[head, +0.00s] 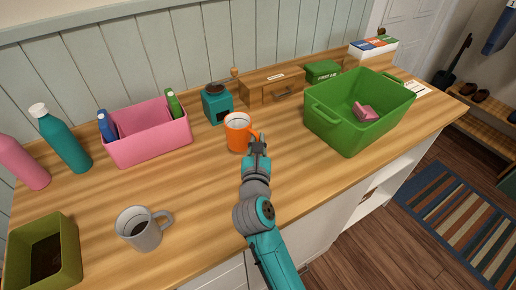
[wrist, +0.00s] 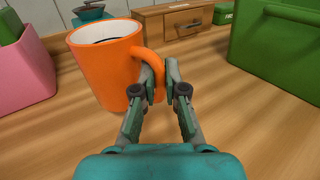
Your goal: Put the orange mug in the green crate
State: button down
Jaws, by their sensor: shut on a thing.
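The orange mug (head: 237,134) stands upright on the wooden counter, with its handle towards the right. In the wrist view the mug (wrist: 104,72) fills the upper left. My gripper (head: 257,144) is shut on the mug's handle; in the wrist view its fingers (wrist: 160,80) close on the handle from either side. Whether the mug's base touches the counter is hard to tell. The green crate (head: 335,128) stands to the right of the mug, apart from it, with a pink item (head: 365,112) inside. Part of the crate (wrist: 283,55) shows at the upper right of the wrist view.
A teal grinder (head: 217,106) and a wooden drawer box (head: 262,92) stand behind the mug. A pink bin (head: 150,143) with bottles is to the left. A grey mug (head: 140,232) stands front left. A green first aid box (head: 322,70) is behind the crate. Counter between mug and crate is clear.

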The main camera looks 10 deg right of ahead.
jog(key=shift+f, duration=1.7)
jog(key=shift+f, duration=0.15)
jog(key=c, duration=1.2)
grip_release()
